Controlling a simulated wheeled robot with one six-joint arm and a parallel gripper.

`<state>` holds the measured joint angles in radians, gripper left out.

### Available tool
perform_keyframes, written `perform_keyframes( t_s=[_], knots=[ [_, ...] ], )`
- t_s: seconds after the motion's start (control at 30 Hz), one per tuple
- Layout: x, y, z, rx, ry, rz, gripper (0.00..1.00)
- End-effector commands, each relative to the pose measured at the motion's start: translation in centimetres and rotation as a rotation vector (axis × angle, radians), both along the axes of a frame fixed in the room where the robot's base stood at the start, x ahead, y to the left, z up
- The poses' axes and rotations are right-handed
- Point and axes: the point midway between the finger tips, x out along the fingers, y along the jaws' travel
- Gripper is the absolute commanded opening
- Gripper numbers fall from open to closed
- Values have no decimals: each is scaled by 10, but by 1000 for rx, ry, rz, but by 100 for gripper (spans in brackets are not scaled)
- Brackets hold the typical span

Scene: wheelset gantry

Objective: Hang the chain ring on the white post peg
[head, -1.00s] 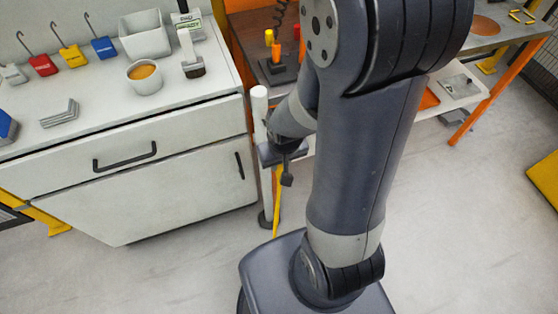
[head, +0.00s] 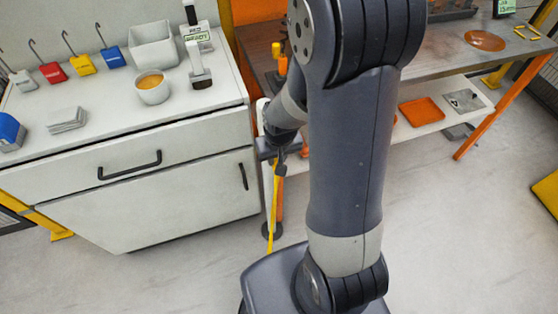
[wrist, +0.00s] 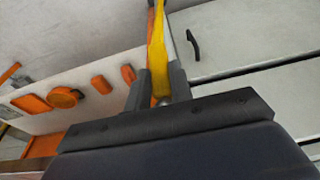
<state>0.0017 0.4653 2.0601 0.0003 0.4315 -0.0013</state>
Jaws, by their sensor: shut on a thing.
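My gripper (head: 280,165) is shut on the yellow chain ring (head: 274,210), which hangs down as a narrow yellow band. In the wrist view the chain ring (wrist: 157,50) runs between the two fingers of my gripper (wrist: 160,85). The white post (head: 262,112) stands by the right end of the cabinet in the head view, with its dark round base (head: 268,231) on the floor. My wrist and gripper cover much of the post, and its peg cannot be made out. My gripper is close to the post in the picture; the gap in depth is unclear.
A white cabinet (head: 190,180) with dark handles stands at left, bearing hooked tags, a white bin (head: 152,45) and a cup (head: 151,88). A workbench (head: 440,50) with a lower shelf and orange tray (head: 421,112) stands behind my arm.

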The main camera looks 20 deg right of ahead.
Motion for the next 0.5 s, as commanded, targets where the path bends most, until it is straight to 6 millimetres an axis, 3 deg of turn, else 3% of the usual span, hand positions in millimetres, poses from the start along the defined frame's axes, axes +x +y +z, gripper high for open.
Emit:
perform_keyframes(
  t_s=[0.5],
  knots=[
    [26, 0, -15, 0, 0, 0, 0]
  ],
)
